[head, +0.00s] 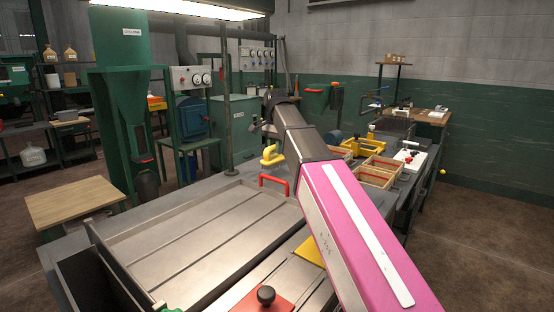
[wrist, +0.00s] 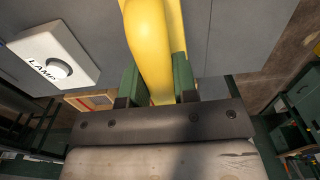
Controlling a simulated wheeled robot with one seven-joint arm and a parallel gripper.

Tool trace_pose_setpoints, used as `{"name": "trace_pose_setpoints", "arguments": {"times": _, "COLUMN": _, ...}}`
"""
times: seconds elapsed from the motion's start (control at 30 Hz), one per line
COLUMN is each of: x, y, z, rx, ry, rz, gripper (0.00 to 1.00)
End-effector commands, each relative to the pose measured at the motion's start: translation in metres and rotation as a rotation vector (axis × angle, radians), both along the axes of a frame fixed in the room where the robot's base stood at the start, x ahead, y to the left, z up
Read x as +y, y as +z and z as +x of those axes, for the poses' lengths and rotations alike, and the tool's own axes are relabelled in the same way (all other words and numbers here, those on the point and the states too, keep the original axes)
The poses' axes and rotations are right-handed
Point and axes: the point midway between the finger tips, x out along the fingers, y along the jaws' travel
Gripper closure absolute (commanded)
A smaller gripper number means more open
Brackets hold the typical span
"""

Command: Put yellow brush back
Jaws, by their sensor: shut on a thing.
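My gripper (wrist: 157,80) shows in the wrist view with its two green fingers shut on a yellow, rounded handle, the yellow brush (wrist: 150,45). The handle runs up out of the top of the picture, so the brush's far end is out of view. In the head view my pink and black arm reaches over the bench and the gripper cannot be made out. A curved yellow piece (head: 272,155) shows just left of the arm there; I cannot tell whether it is part of the brush.
A white box marked LAMP (wrist: 50,58) is at the upper left of the wrist view. Wooden trays (head: 380,172) and a white box with a red button (head: 410,157) stand right of my arm. A wide metal tray (head: 190,250) lies in front, with a red handle (head: 273,180) near its far edge.

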Motion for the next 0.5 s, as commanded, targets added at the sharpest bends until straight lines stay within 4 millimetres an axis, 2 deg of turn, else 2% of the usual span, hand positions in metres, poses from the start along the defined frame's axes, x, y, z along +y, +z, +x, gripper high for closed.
{"name": "trace_pose_setpoints", "arguments": {"times": 0.23, "x": -0.004, "y": -0.012, "z": 0.004, "rx": 0.001, "ry": 0.001, "rz": 0.000, "gripper": 0.99}}
{"name": "trace_pose_setpoints", "arguments": {"times": 0.5, "x": -0.004, "y": -0.043, "z": 0.004, "rx": 0.000, "ry": 0.001, "rz": 0.000, "gripper": 0.99}}
